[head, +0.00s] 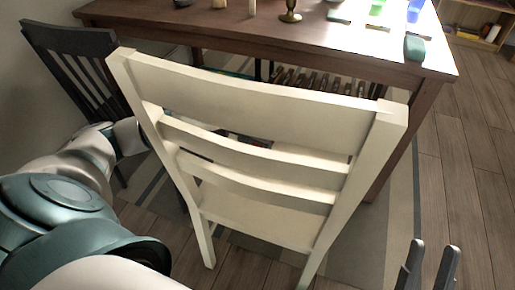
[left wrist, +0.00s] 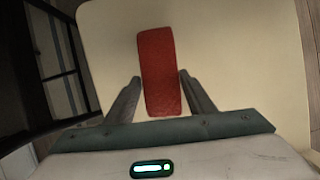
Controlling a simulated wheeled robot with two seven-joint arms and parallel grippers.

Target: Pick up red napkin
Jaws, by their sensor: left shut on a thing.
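The red napkin (left wrist: 160,60) shows in the left wrist view as a red, folded-looking strip over a cream surface, which looks like the chair's seat. My left gripper (left wrist: 160,78) has a finger on each side of the napkin and is shut on it. Whether the napkin touches the surface below, I cannot tell. In the head view my left arm reaches behind the cream chair (head: 240,105), and its back hides the left gripper. My right gripper (head: 430,265) is at the lower right of the head view, open and empty over the floor.
The cream chair's slatted back stands directly in front of me. Behind it is a brown table (head: 350,50) with a brass goblet (head: 290,12) and a teal item (head: 414,47) on it. A dark chair (head: 85,65) is at the left. The wooden floor (head: 465,190) at right is clear.

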